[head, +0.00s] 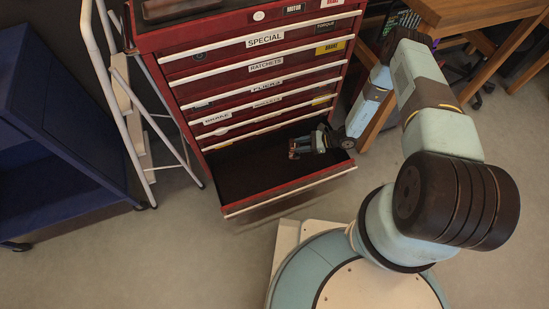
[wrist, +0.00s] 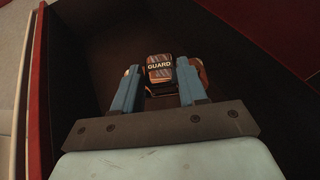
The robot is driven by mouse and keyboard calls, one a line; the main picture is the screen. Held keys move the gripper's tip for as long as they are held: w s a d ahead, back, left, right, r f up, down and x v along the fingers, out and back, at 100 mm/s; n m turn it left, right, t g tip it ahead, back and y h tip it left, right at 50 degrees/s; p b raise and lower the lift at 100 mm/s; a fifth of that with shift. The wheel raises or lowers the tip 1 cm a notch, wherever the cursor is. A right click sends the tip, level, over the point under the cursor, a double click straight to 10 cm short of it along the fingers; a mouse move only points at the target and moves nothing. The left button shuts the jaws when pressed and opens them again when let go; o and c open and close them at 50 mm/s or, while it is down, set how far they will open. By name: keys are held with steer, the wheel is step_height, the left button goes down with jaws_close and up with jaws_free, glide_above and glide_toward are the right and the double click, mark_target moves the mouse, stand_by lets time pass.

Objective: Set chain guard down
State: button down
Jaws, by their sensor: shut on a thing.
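The chain guard (wrist: 160,68) is a small dark and copper-brown piece with a label reading "GUARD", seen between the blue fingers in the wrist view. My gripper (wrist: 160,88) is shut on it, one finger on each side. In the head view my gripper (head: 300,147) reaches into the open bottom drawer (head: 290,194) of the red tool cabinet. The guard is small and dark there. I cannot tell whether it touches the drawer floor.
The red cabinet (head: 262,65) has several shut, labelled drawers above the open one. A white step ladder (head: 128,95) and a blue cart (head: 60,130) stand at left. A wooden table (head: 480,15) is at upper right. The rest of the dark drawer floor looks empty.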

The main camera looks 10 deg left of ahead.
steer(key=s+a+r+x, duration=0.1)
steer(key=r+x, duration=0.1)
steer(key=x, duration=1)
glide_above(273, 162)
step_height(273, 162, down, 4)
steer(key=shift+s+f, duration=0.1)
steer(key=shift+f, duration=0.1)
steer(key=shift+d+f, duration=0.1)
steer(key=shift+f, duration=2.6)
steer(key=c, duration=0.6)
jaws_free()
steer(key=shift+v, duration=3.8)
